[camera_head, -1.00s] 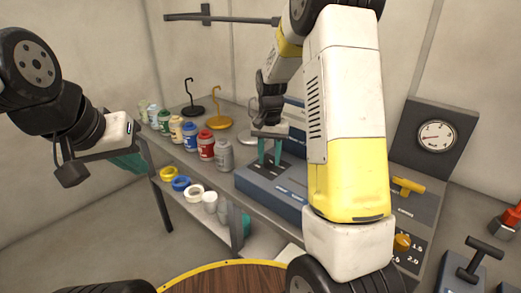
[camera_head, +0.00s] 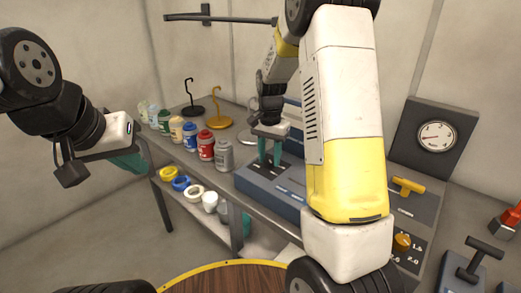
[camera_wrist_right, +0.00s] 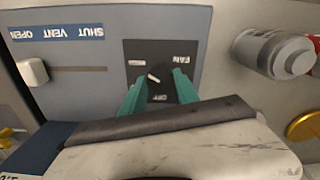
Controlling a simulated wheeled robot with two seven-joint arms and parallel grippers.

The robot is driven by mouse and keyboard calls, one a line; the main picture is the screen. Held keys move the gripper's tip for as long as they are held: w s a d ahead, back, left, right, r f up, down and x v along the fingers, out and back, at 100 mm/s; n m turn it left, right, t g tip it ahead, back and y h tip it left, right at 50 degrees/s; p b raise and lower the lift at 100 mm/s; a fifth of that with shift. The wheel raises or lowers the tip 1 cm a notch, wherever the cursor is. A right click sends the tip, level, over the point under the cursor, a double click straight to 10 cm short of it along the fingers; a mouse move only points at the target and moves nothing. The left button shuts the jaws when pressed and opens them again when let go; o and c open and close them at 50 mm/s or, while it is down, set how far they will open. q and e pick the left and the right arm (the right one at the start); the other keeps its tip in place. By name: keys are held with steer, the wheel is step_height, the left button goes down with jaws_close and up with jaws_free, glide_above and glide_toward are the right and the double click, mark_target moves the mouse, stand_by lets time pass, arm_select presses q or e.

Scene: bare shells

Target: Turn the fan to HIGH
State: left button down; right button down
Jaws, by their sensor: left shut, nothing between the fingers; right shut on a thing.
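The fan control is a small dark knob (camera_wrist_right: 160,72) with a white pointer, on a black plate of the blue-grey panel (camera_head: 268,188). In the right wrist view the plate's lettering is upside down: FAN is above right of the knob and OFF below it. A small label to its upper left is too blurred to read. My right gripper (camera_head: 270,158) points down at the panel; its teal fingers are shut on the knob. In the head view the gripper hides the knob. My left gripper (camera_head: 127,162) is shut and empty, left of the shelf.
A slider (camera_wrist_right: 33,71) marked SHUT, VENT, OPEN is on the same panel. Several paint jars stand left of it, the grey one (camera_head: 223,155) nearest. A gauge (camera_head: 436,135) and a yellow handle (camera_head: 408,187) are to the right. A round table (camera_head: 225,280) is in front.

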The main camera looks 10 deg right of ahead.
mark_target(269, 160)
steer(key=c, duration=0.9)
jaws_free()
step_height(269, 160, up, 7)
steer(key=shift+f, duration=0.1)
steer(key=shift+r, duration=0.55)
steer(key=shift+s+r, duration=0.1)
steer(key=s+a+r+n+t+y, duration=0.1)
steer(key=s+r+n+t, duration=0.2)
steer(key=s, duration=0.9)
steer(key=s+a+r+n+t+y, duration=0.1)
steer(key=s+r+n+t, duration=0.2)
steer(key=s, duration=0.9)
step_height(269, 160, up, 4)
steer(key=shift+a+r+n, duration=0.1)
steer(key=shift+a+n, duration=0.2)
steer(key=shift+n, duration=0.8)
